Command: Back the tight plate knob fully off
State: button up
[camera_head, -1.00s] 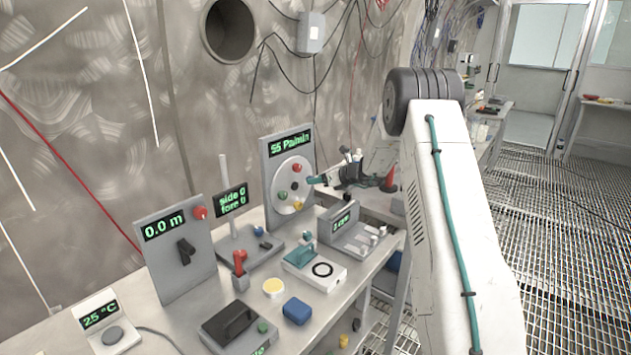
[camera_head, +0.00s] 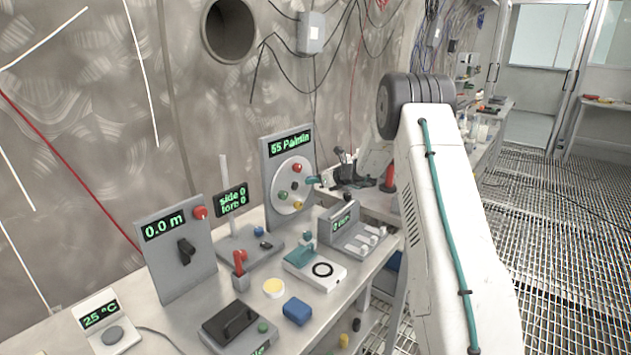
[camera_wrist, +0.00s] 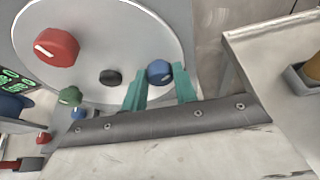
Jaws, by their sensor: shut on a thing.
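A round pale plate (camera_head: 279,176) stands on a grey upright panel with a green readout. It carries a red knob (camera_head: 297,167), a black centre piece (camera_head: 295,185), a green knob (camera_head: 283,196) and a yellow knob (camera_head: 298,206). In the wrist view the plate (camera_wrist: 120,40) also bears a blue knob (camera_wrist: 159,72) at its edge. My gripper (camera_wrist: 160,78) has its teal fingers on either side of this blue knob, shut on it. In the head view my gripper (camera_head: 312,180) hides the blue knob. I cannot tell whether the knob is loose.
A small grey stand with a display and switches (camera_head: 345,230) sits just below my gripper. A lever panel (camera_head: 175,250), a teal-topped white device (camera_head: 316,266) and a blue box (camera_head: 297,310) share the bench. Grated floor (camera_head: 560,230) lies clear at the right.

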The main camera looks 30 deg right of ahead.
jog(key=n+t+h, duration=0.1)
jog(key=n, duration=0.1)
jog(key=n+t+h, duration=0.1)
jog(key=n+h, duration=0.1)
jog(key=n, duration=0.1)
jog(key=n+h, duration=0.1)
jog(key=n, duration=0.2)
jog(key=shift+s+a+f+t+h, duration=0.1)
jog(key=shift+a+f+t+h, duration=0.1)
jog(key=shift+a+t+h, duration=0.2)
jog(key=shift+n, duration=0.3)
dwell(0.4)
jog(key=o, duration=1)
jog(key=shift+c, duration=0.2)
jog(key=shift+s, duration=0.1)
jog(key=v, duration=0.7)
jog(key=shift+s, duration=0.35)
